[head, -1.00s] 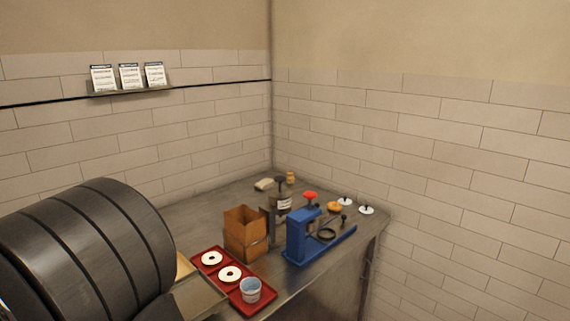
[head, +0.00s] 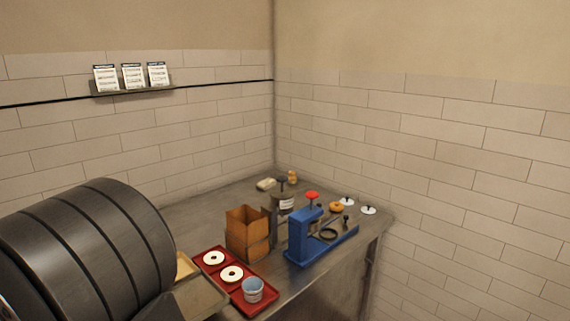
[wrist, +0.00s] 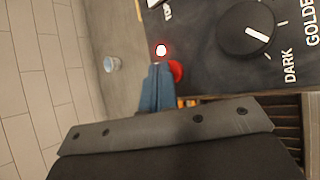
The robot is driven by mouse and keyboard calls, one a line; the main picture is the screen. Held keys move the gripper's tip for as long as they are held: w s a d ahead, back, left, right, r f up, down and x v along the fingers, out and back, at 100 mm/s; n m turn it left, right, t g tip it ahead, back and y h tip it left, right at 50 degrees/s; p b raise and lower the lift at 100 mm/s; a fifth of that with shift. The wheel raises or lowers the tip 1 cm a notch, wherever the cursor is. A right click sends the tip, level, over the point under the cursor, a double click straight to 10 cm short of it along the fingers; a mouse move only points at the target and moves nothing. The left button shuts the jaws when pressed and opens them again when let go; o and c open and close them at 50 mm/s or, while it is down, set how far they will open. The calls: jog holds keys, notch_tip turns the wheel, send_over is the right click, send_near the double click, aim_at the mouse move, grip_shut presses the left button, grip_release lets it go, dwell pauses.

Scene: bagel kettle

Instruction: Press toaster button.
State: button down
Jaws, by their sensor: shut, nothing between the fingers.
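The toaster's dark control panel (wrist: 205,45) fills the upper right of the wrist view, with a black dial (wrist: 248,40) and the words DARK and GOLDEN. In the head view neither my gripper nor the toaster's panel can be made out.
On the metal counter (head: 205,205), a red tray (head: 262,304) holds two white rings and a blue-white cup (head: 253,290). A brown box (head: 247,233), a blue press (head: 305,240) and small items stand behind. Tiled walls close the corner.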

jog(key=shift+r, duration=0.4)
jog(key=shift+r, duration=3)
jog(key=shift+f, duration=0.15)
